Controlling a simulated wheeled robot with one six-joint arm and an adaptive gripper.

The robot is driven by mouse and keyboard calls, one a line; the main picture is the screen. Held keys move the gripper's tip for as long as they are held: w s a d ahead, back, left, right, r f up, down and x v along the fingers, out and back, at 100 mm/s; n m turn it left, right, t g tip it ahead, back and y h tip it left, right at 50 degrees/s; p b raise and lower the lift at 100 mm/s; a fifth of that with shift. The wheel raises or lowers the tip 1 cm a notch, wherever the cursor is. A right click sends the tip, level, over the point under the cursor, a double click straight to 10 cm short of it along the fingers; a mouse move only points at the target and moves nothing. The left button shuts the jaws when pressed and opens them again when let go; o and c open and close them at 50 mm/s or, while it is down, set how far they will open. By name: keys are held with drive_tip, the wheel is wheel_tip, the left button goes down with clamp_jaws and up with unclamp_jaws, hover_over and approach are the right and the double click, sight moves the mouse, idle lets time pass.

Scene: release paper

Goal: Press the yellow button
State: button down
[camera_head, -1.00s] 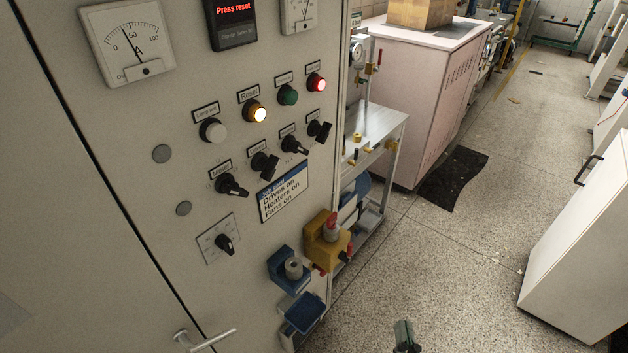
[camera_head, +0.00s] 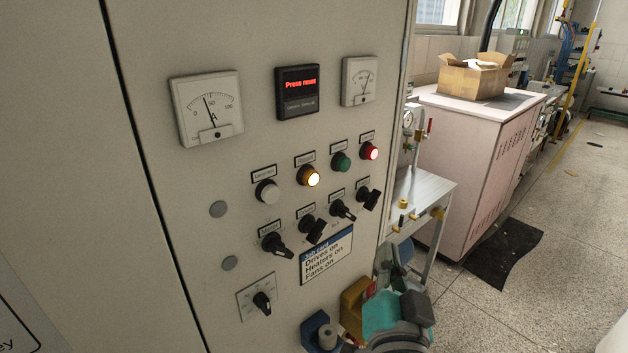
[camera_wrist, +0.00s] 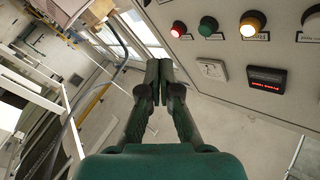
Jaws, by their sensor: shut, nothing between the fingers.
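The yellow button (camera_head: 309,176) is lit and sits in the upper row of the grey cabinet panel, between a white button (camera_head: 267,191) and a green button (camera_head: 341,162). In the wrist view the yellow button (camera_wrist: 252,23) glows at the upper right. My gripper (camera_wrist: 160,66) is shut and empty, its dark green fingers together. It is apart from the yellow button, which lies to the right of the fingertips in that view. In the head view my arm shows at the bottom right, below the buttons.
A red lit button (camera_head: 369,151) is at the row's right end. Black rotary knobs (camera_head: 277,246) project below the buttons. Gauges and a display (camera_head: 298,91) reading "Press reset" are above. A metal side table (camera_head: 428,190) and a pinkish cabinet (camera_head: 468,150) stand to the right.

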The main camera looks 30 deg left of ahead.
sight(311, 178)
drive_tip(key=a+r+m, duration=0.1)
drive_tip(key=a+r, duration=0.2)
drive_tip(key=r, duration=0.4)
drive_tip(key=shift+s+a+y, duration=0.15)
drive_tip(key=shift+s+y, duration=0.05)
drive_tip(key=shift+y, duration=0.1)
drive_tip(key=shift+r, duration=0.1)
drive_tip(key=w+a, duration=0.3)
drive_tip(key=a, duration=0.5)
drive_tip(key=shift+w, duration=0.2)
drive_tip(key=shift+a, duration=0.15)
idle(1.1)
drive_tip(key=shift+w+a, duration=0.15)
drive_tip(key=shift+a, duration=0.15)
drive_tip(key=shift+w+a, duration=0.2)
drive_tip(key=shift+a, duration=0.25)
idle(0.8)
drive_tip(key=shift+d, duration=0.1)
drive_tip(key=shift+s+d, duration=0.35)
drive_tip(key=shift+d, duration=0.4)
